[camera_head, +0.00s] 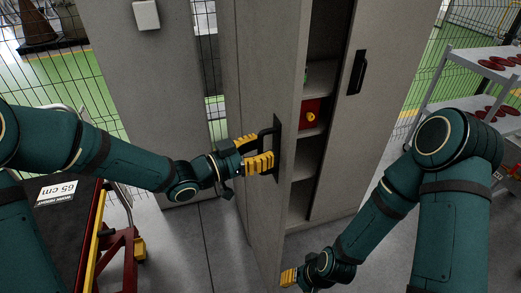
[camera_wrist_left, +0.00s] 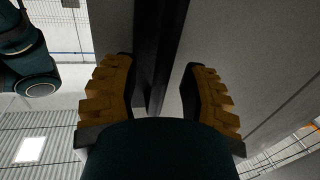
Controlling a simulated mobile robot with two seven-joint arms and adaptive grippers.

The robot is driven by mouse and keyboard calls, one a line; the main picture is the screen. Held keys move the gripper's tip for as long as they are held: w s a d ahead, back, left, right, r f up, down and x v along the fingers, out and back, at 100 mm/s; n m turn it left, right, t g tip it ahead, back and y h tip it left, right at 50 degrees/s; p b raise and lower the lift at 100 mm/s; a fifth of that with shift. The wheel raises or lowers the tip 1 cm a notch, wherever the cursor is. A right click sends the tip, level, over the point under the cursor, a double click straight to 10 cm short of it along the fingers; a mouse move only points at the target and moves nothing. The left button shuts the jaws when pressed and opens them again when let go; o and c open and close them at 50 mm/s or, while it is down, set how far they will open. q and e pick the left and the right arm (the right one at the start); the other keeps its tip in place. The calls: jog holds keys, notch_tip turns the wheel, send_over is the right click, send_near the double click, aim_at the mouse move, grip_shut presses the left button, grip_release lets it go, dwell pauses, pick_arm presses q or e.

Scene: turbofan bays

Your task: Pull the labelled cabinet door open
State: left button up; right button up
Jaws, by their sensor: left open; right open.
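The grey cabinet's left door (camera_head: 259,80) stands open, swung toward me, with shelves visible behind it. I see no label on it. Its black handle (camera_head: 276,140) is beside my left gripper (camera_head: 263,150). That gripper is open, its yellow fingers above and below part of the handle. In the left wrist view, a dark upright bar (camera_wrist_left: 157,50), apparently the handle, lies between the two open fingers (camera_wrist_left: 158,95) with gaps. The cabinet's right door (camera_head: 372,120) has its own black handle (camera_head: 357,72) and looks shut. My right gripper (camera_head: 288,277) is low, near the open door's bottom, open and empty.
A red box with a yellow knob (camera_head: 311,115) sits on a cabinet shelf. A white shelf cart with red discs (camera_head: 497,63) stands at right. Grey floor (camera_head: 215,255) is clear before the cabinet.

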pick_arm(q)
grip_shut()
jog(key=a+p, duration=0.1)
jog(key=a, duration=0.5)
jog(key=shift+s+a+p, duration=0.2)
jog(key=shift+s+p, duration=0.1)
jog(key=shift+d+f, duration=0.1)
grip_release()
jog(key=shift+s, duration=0.2)
jog(key=shift+w, duration=0.1)
